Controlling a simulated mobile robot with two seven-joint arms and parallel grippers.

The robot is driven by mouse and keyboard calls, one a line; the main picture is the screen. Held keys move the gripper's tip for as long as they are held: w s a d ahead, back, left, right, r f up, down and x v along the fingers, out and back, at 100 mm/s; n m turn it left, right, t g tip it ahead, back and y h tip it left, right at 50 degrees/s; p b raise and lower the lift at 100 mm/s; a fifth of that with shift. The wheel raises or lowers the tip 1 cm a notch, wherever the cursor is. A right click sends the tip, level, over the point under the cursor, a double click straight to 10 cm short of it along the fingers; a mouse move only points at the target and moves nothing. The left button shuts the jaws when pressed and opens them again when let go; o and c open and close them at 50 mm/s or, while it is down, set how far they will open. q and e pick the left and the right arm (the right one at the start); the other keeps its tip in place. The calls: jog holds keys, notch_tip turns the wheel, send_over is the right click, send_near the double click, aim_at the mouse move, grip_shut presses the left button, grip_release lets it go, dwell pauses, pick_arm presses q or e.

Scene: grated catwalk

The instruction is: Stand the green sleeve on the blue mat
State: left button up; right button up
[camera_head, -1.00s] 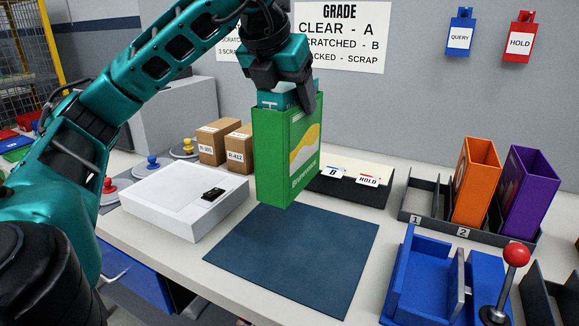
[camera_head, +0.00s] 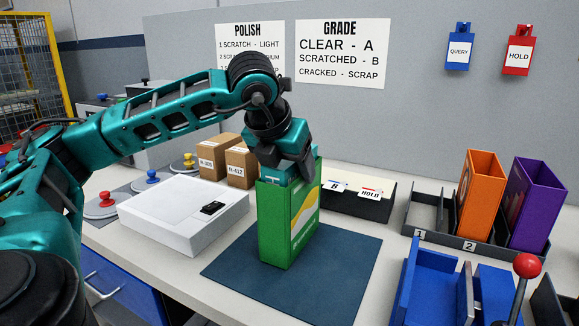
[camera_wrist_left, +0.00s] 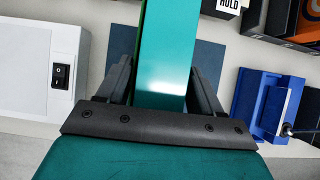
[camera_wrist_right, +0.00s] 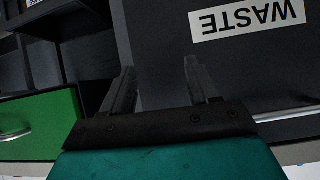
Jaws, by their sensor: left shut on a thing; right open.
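The green sleeve (camera_head: 289,225) is upright over the blue mat (camera_head: 342,262) in the head view. Its lower end appears at or very near the mat's surface; I cannot tell whether it touches. My left gripper (camera_head: 290,172) is shut on the sleeve's top. In the left wrist view the sleeve (camera_wrist_left: 163,55) runs between the two fingers (camera_wrist_left: 160,90), and part of the mat (camera_wrist_left: 208,62) shows behind it. My right gripper (camera_wrist_right: 160,85) shows only in the right wrist view, open and empty, in front of a dark panel labelled WASTE.
A white box (camera_head: 180,215) with a black switch stands left of the mat. A dark tray with signs (camera_head: 355,197) lies behind. At right are orange (camera_head: 478,192) and purple (camera_head: 533,203) sleeves in a rack, a blue fixture (camera_head: 432,285) and a red-knobbed lever (camera_head: 526,266).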

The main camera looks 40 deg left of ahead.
pick_arm(q)
jog(key=shift+f, duration=0.1)
jog(key=o, duration=1.4)
pick_arm(e)
jog(key=shift+f, duration=0.15)
pick_arm(q)
jog(key=shift+r, duration=0.3)
jog(key=p+v, duration=0.2)
jog(key=v, duration=0.8)
jog(key=shift+s+d+r, duration=0.15)
jog(key=shift+r, duration=0.2)
jog(key=shift+s+r, duration=0.3)
jog(key=shift+r, duration=0.1)
pick_arm(e)
jog(key=shift+s+d+r, duration=0.3)
jog(key=shift+d+r, duration=0.1)
jog(key=shift+d, duration=0.05)
